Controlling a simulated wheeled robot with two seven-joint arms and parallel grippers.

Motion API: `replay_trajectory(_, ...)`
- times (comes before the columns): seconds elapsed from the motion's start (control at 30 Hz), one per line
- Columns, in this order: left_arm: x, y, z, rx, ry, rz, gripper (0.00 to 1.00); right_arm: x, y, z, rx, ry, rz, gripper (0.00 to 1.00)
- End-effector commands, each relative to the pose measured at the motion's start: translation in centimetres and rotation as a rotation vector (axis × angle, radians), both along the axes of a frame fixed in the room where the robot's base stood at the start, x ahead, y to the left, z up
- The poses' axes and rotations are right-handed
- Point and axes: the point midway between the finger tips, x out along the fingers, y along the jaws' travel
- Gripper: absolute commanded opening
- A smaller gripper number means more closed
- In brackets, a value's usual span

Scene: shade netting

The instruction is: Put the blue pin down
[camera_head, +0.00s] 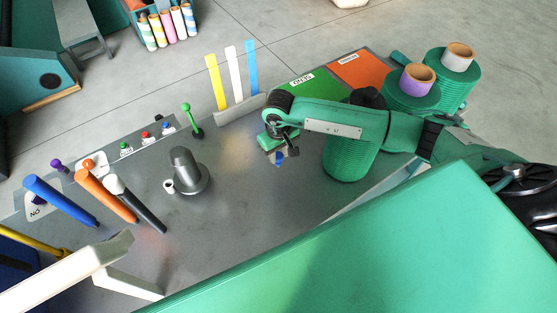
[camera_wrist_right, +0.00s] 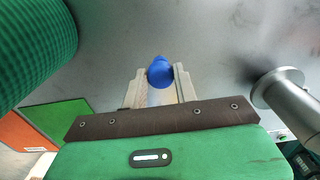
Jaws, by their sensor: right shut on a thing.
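My right gripper (camera_head: 276,151) is over the middle of the grey table, pointing down. It is shut on the blue pin (camera_head: 278,161), whose lower part shows just below the fingers. In the right wrist view the pin's round blue head (camera_wrist_right: 160,71) sits between the two pale fingertips of the gripper (camera_wrist_right: 160,86). The grey tabletop (camera_wrist_right: 205,40) lies beyond it. I cannot tell whether the pin touches the table.
A grey metal post (camera_head: 185,170) stands left of the gripper. A green netting roll (camera_head: 345,158) stands close on its right. Green (camera_head: 312,90) and orange (camera_head: 362,68) pads lie behind. Coloured strips (camera_head: 232,76) stand at the back. The tabletop between post and gripper is clear.

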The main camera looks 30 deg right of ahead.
Motion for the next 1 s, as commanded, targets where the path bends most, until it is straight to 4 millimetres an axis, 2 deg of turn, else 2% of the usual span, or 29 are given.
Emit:
replay_trajectory(0.13, 0.9, 0.0, 0.7, -0.001, -0.013, 0.000, 0.29, 0.0, 0.0, -2.0, 0.001, 0.000, -0.001, 0.00)
replay_trajectory(0.27, 0.8, 0.1, 0.9, 0.001, -0.010, 0.000, 0.29, -0.1, 0.0, -3.0, 0.000, 0.001, 0.000, 0.00)
replay_trajectory(0.5, 0.1, 0.6, 1.7, 0.006, -0.002, 0.002, 0.29, 0.0, 0.1, -6.1, 0.000, 0.000, 0.000, 0.00)
replay_trajectory(0.9, 0.1, 0.6, 1.1, 0.007, -0.001, 0.002, 0.29, 0.0, 0.0, -6.8, -0.001, -0.002, 0.001, 0.00)
replay_trajectory(0.93, 0.1, 0.6, 1.2, 0.007, -0.001, 0.002, 0.29, 0.0, 0.0, -6.6, 0.000, -0.002, 0.001, 0.33)
replay_trajectory(1.0, 0.0, 0.6, 1.3, 0.007, -0.001, 0.002, 0.29, 0.0, 0.0, -6.6, 0.000, -0.002, 0.000, 0.47)
